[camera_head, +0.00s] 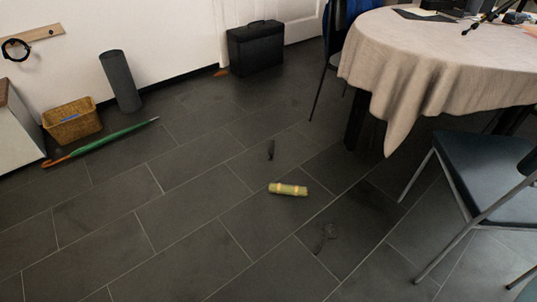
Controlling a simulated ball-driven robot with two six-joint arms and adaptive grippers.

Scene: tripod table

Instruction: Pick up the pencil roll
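A yellow cylindrical roll (288,189), which looks like the pencil roll, lies on its side on the dark tiled floor near the middle of the head view. It has lighter bands near its ends. Nothing touches it. Neither of my grippers shows in this view.
A small dark object (271,150) lies just behind the roll, and a dark flat thing (325,237) lies in front. A cloth-covered table (440,60) and a chair (480,175) stand at right. A green umbrella (100,142), basket (72,122) and black case (255,47) line the wall.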

